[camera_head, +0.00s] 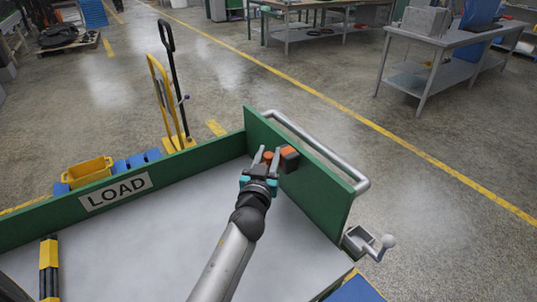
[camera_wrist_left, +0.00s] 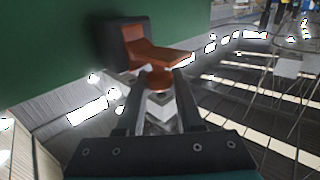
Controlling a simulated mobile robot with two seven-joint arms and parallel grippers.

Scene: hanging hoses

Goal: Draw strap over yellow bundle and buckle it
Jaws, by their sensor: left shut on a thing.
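A black and orange strap housing (camera_head: 289,157) sits on the inner face of the green end panel; it also shows in the left wrist view (camera_wrist_left: 125,42). An orange strap end (camera_wrist_left: 160,79) is right beside it, between the fingertips of my left gripper (camera_head: 267,157). That gripper is shut on the orange piece, close to the panel. A yellow and black object (camera_head: 49,268) lies at the lower left of the cart bed; I cannot tell whether it is the yellow bundle. No buckle can be made out. My right gripper is out of view.
The grey cart bed (camera_head: 130,240) is mostly clear. A green side wall with a LOAD sign (camera_head: 115,191) runs along the far side. A metal handle (camera_head: 320,150) is outside the end panel. A yellow hand truck (camera_head: 165,100) stands beyond the wall.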

